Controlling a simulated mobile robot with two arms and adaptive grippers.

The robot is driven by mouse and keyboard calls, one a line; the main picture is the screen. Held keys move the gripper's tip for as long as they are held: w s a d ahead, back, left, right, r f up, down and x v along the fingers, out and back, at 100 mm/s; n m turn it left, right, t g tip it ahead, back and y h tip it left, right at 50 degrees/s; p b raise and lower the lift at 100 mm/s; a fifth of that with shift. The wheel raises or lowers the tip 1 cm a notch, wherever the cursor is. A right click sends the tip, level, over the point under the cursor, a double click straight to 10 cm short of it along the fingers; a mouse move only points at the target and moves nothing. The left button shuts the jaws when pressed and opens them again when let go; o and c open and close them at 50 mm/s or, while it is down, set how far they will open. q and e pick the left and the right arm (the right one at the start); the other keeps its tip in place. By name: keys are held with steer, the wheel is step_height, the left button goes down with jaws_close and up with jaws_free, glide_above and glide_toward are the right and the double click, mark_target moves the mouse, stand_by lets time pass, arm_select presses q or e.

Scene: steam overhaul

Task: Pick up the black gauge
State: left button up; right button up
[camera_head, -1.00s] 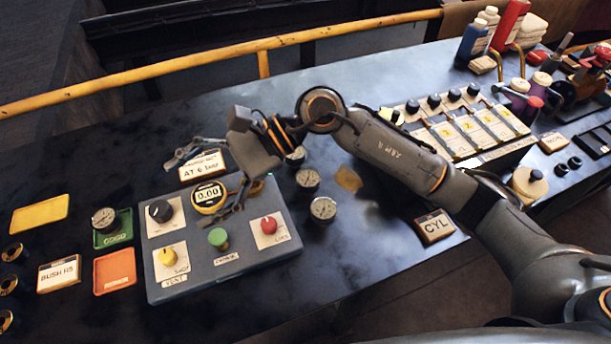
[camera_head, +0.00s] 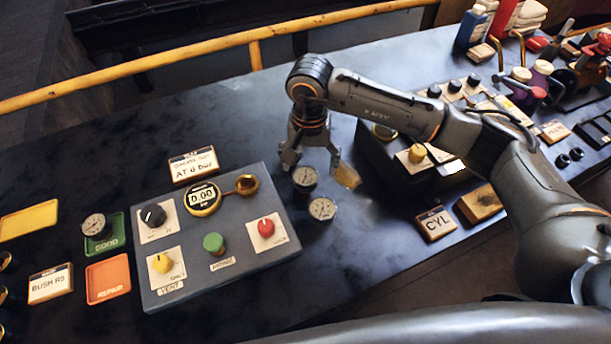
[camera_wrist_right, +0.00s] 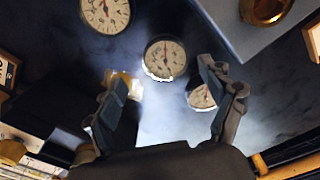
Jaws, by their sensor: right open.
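Three round gauges with white dials lie on the dark bench. One gauge (camera_head: 322,208) is nearest the front, and a second gauge (camera_head: 305,178) lies just behind it. The third gauge (camera_wrist_right: 202,97) is hidden by my gripper in the head view and shows beside one finger in the wrist view. I cannot tell which rim is black. My right gripper (camera_head: 311,163) points down, open and empty, with its fingers around the space by the rear gauges. In the wrist view the second gauge (camera_wrist_right: 165,60) shows beyond and between the fingertips. My left gripper is not in view.
A grey test box (camera_head: 215,240) with knobs and a 0.00 display stands left of the gauges. Another gauge (camera_head: 97,226) sits on the green tray (camera_head: 118,240). A yellowish piece (camera_head: 347,177) lies right of the gripper. A switch box stands farther right, partly behind my arm.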

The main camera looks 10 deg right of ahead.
mark_target(305, 176)
steer(key=f+p, duration=0.1)
steer(key=f, duration=0.2)
steer(key=f+p, duration=0.1)
steer(key=f, duration=0.1)
steer(key=shift+a+f+p, duration=0.25)
steer(key=shift+a+p, duration=0.05)
steer(key=shift+a, duration=0.1)
steer(key=shift+f, duration=0.3)
steer(key=shift+w, duration=0.1)
steer(key=c, duration=1.4)
steer(key=shift+r, duration=0.1)
